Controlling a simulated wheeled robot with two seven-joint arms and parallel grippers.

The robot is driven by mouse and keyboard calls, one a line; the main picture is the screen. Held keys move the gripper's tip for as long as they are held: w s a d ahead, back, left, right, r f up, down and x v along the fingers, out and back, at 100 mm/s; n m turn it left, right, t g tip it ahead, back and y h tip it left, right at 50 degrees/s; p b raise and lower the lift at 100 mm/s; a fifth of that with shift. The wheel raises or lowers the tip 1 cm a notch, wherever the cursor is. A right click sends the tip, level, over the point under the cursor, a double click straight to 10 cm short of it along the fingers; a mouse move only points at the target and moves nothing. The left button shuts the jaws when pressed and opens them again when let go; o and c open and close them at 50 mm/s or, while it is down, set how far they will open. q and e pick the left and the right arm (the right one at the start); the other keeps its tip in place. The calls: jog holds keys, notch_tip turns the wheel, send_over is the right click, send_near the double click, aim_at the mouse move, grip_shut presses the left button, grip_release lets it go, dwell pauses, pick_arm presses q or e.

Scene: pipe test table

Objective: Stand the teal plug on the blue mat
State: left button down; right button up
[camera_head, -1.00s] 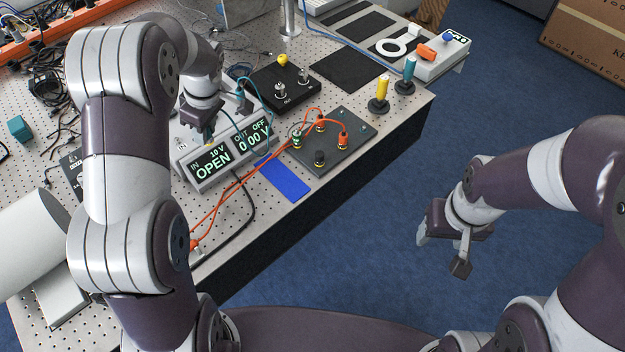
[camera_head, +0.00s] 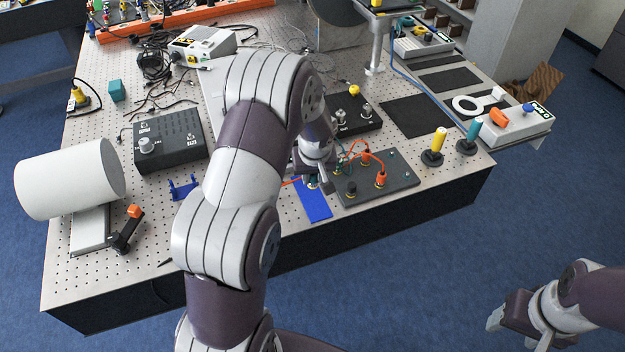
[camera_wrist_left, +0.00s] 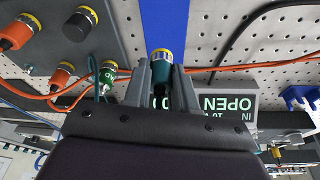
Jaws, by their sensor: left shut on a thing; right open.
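The teal plug (camera_wrist_left: 160,72), with a yellow ring at its end, is between the fingers of my left gripper (camera_wrist_left: 158,88) in the left wrist view. The left gripper is shut on it. The blue mat (camera_wrist_left: 164,22) runs away from the plug's ringed end there. In the head view the left gripper (camera_head: 318,186) is at the upper part of the blue mat (camera_head: 316,208), and mostly hides the plug. I cannot tell whether the plug touches the mat. My right gripper (camera_head: 512,322) is open and empty, off the table over the floor.
A dark socket plate (camera_head: 405,178) with orange plugs and leads stands right beside the mat. A meter reading OPEN (camera_wrist_left: 228,105) is close to the left gripper, with orange leads passing nearby. Yellow (camera_head: 439,140) and teal (camera_head: 473,130) posts stand farther right.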

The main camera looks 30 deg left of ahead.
aim_at(311, 181)
pick_arm(q)
jog(key=shift+w+a+f, duration=0.15)
jog(key=shift+a+f, duration=0.1)
jog(key=shift+f, duration=0.05)
notch_tip(311, 181, down, 3)
jog(key=shift+p, duration=0.3)
jog(key=shift+f, duration=0.45)
jog(key=shift+f, duration=0.15)
jog(key=c, duration=0.9)
grip_release()
